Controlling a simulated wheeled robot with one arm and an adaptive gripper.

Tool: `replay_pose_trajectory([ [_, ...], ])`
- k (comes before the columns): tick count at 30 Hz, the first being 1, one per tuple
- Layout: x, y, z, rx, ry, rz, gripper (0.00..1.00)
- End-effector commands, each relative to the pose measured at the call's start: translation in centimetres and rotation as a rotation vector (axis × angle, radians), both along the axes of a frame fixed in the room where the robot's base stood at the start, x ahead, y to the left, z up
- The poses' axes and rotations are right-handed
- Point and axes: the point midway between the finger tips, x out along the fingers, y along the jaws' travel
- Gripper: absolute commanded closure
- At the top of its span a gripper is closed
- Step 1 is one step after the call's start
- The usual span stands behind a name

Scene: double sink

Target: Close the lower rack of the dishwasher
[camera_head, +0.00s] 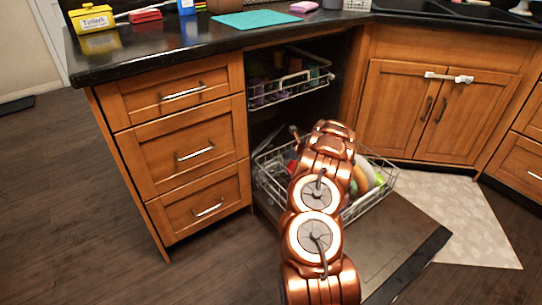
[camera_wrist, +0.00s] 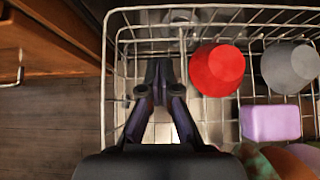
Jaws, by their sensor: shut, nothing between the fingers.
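The lower rack (camera_head: 374,203) of the dishwasher is pulled out over the lowered door (camera_head: 408,240) in the head view. It holds dishes. The white wire rack (camera_wrist: 104,75) also fills much of the wrist view, with a red cup (camera_wrist: 216,70), a grey cup (camera_wrist: 290,66) and a lilac block (camera_wrist: 270,122) in it. My gripper (camera_wrist: 159,75) is shut and empty. It appears over the left part of the rack, near its wire side; I cannot tell whether it touches the wire. In the head view my arm hides the gripper and the middle of the rack.
The upper rack (camera_head: 290,90) sits above, partly out. Wooden drawers (camera_head: 195,150) stand left of the opening, and closed cabinet doors (camera_head: 417,108) stand right. A pale mat (camera_head: 470,215) lies on the floor at right.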

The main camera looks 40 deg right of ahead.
Motion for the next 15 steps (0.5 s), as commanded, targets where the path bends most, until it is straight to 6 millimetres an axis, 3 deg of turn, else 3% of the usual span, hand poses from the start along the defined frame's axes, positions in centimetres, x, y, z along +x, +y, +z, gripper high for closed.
replay_pose_trajectory([
  [15, 4.4, -0.1, -4.2, -0.002, 0.002, 0.003, 1.0],
])
